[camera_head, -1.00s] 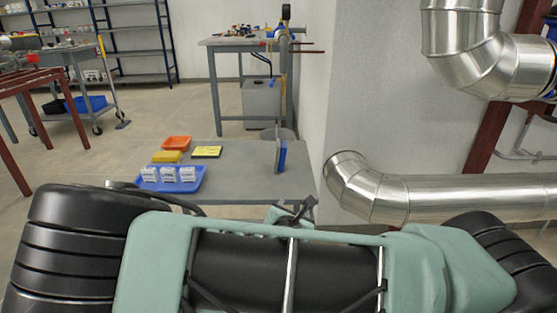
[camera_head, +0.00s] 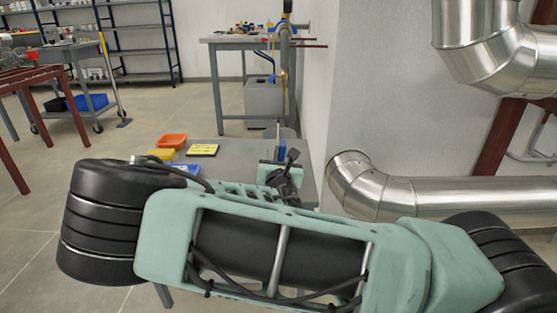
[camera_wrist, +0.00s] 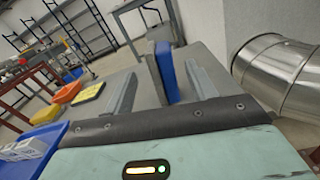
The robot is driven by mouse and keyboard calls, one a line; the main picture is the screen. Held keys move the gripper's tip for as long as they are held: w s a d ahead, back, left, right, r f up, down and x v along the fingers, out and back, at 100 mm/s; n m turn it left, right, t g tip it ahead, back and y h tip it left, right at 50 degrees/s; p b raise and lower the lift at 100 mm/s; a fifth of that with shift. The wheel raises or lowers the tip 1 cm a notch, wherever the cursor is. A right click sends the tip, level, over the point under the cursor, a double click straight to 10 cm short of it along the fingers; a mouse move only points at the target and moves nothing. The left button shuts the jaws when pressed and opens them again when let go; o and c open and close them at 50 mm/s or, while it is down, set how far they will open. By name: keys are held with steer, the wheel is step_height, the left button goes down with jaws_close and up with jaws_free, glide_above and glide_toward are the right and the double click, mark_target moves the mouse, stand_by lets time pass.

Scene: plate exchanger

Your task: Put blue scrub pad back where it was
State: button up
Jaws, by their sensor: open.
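The blue scrub pad (camera_wrist: 168,76) stands upright on the grey table (camera_wrist: 215,65), with a blue face and a darker face. In the wrist view it lies between the two fingers of my gripper (camera_wrist: 161,74), with a visible gap on each side. The fingers are open and hold nothing. How far the fingertips reach along the pad is hard to tell.
A large metal pipe (camera_head: 430,196) and a wall (camera_head: 385,110) stand close on the right.

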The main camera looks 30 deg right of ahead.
mark_target(280, 145)
steer(key=x, duration=0.3)
steer(key=b+x, duration=0.1)
steer(key=x, duration=0.1)
steer(key=b+x, duration=0.1)
steer(key=x, duration=0.1)
steer(key=shift+d+f, duration=0.1)
steer(key=shift+f, duration=0.1)
steer(key=shift+w+d+r+b, duration=0.1)
steer(key=shift+w+d+b, duration=0.2)
steer(key=shift+w, duration=0.15)
steer(key=c, duration=1.2)
steer(key=shift+o, duration=0.2)
steer(key=shift+r, duration=0.1)
step_height(280, 145, up, 10)
steer(key=p, duration=0.4)
